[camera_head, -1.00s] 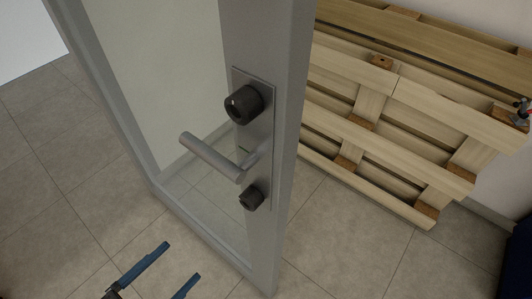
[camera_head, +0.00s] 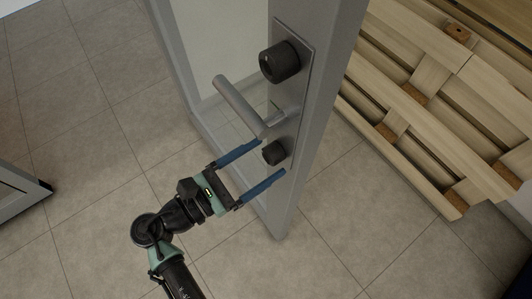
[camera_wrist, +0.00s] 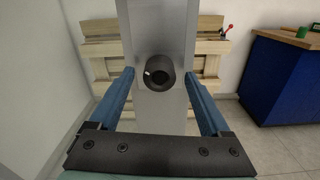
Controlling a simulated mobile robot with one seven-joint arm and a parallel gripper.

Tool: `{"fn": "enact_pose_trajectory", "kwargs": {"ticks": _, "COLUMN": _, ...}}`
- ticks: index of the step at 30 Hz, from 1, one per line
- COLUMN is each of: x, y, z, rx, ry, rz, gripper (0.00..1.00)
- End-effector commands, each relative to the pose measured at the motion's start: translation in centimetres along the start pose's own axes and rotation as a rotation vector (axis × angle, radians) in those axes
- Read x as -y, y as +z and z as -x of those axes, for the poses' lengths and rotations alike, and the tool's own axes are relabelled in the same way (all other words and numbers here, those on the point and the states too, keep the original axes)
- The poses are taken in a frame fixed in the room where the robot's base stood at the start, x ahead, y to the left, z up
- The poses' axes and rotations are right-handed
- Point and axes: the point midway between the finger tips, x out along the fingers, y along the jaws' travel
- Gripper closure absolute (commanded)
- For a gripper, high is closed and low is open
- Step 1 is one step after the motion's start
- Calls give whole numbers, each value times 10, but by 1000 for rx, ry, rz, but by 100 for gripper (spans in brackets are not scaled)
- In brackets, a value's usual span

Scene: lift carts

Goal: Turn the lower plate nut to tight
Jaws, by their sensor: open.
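The lower plate nut (camera_head: 274,152) is a short dark cylinder low on the metal plate (camera_head: 305,85) of a grey door frame. It also shows in the wrist view (camera_wrist: 158,73), facing me, with a dark hollow centre and a small white mark at its left. My gripper (camera_head: 271,157) is open, with one blue finger on each side of the nut. In the wrist view my gripper (camera_wrist: 159,71) shows a clear gap between each finger and the nut. I cannot tell exactly how far the fingertips reach along it.
A lever handle (camera_head: 241,106) juts out just above the lower nut, close to my upper finger. A larger dark upper nut (camera_head: 280,61) sits higher on the plate. Wooden pallets (camera_head: 430,100) lean behind the door. A blue cabinet (camera_wrist: 281,80) stands at right in the wrist view.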

Motion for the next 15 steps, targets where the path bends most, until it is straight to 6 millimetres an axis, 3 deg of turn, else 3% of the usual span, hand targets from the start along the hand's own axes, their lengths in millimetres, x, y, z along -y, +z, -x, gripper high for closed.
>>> {"fn": "enact_pose_trajectory", "kwargs": {"ticks": 5, "x": 0, "y": 0, "z": -13, "rx": -1, "ry": 0, "rz": 0, "gripper": 19}}
{"fn": "enact_pose_trajectory", "kwargs": {"ticks": 13, "x": 0, "y": 0, "z": -14, "rx": -1, "ry": 0, "rz": 0, "gripper": 19}}
{"fn": "enact_pose_trajectory", "kwargs": {"ticks": 15, "x": 0, "y": 0, "z": -14, "rx": -1, "ry": 0, "rz": 0, "gripper": 28}}
